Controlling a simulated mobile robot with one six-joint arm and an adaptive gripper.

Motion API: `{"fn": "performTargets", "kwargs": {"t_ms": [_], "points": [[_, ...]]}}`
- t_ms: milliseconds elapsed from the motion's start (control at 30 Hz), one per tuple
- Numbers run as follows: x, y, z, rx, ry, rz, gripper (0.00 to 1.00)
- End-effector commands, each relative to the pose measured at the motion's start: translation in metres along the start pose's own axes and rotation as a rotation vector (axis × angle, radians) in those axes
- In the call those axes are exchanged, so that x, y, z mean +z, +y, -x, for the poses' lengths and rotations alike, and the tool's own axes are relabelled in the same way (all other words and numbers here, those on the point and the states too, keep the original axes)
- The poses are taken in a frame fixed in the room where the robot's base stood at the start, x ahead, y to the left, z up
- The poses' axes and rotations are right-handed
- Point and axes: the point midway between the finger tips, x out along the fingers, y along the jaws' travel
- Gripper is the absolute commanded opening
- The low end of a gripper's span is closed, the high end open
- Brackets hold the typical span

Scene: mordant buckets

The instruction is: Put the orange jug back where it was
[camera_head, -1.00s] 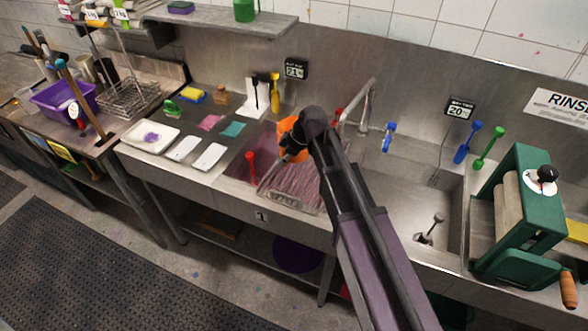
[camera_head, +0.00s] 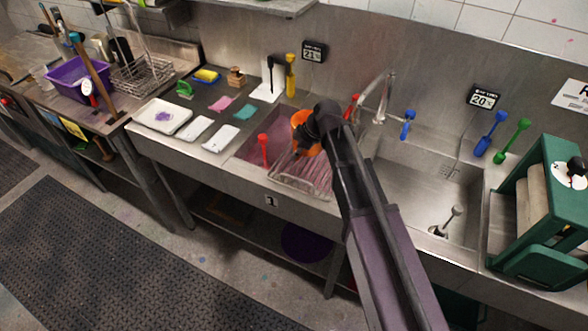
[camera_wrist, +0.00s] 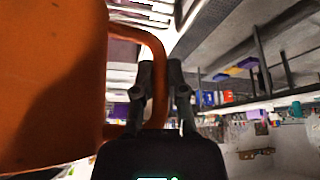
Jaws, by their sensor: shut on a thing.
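The orange jug (camera_head: 304,128) is at the left sink basin, partly hidden behind my arm in the head view. In the wrist view the jug (camera_wrist: 50,80) fills the left side, and its looped handle passes between my fingers. My gripper (camera_wrist: 162,95) is shut on that handle. In the head view my gripper (camera_head: 299,151) is mostly hidden by my wrist. The jug appears above the striped drainer or rack (camera_head: 303,178) in the left basin; I cannot tell whether it touches anything.
The left basin (camera_head: 250,150) holds reddish liquid and a red-handled tool (camera_head: 264,148). The right basin (camera_head: 415,190) is mostly bare, with a tap (camera_head: 382,95) between them. A green wringer (camera_head: 540,215) stands right. White trays (camera_head: 162,117) and cloths lie on the left counter.

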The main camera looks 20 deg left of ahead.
Motion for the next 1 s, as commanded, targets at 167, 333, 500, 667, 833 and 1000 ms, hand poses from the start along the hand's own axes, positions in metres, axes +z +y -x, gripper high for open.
{"fn": "performTargets", "kwargs": {"t_ms": [167, 333, 500, 667, 833, 1000], "points": [[0.006, 0.000, -0.013, 0.000, 0.000, 0.001, 0.00], [0.007, 0.000, -0.014, 0.000, 0.000, 0.001, 0.00], [0.006, -0.001, -0.014, 0.000, 0.000, 0.001, 0.00], [0.007, -0.001, -0.015, 0.000, 0.000, 0.001, 0.00], [0.011, -0.001, -0.023, -0.001, 0.000, 0.002, 0.00], [0.017, -0.001, -0.036, -0.001, 0.000, 0.002, 0.00]]}}
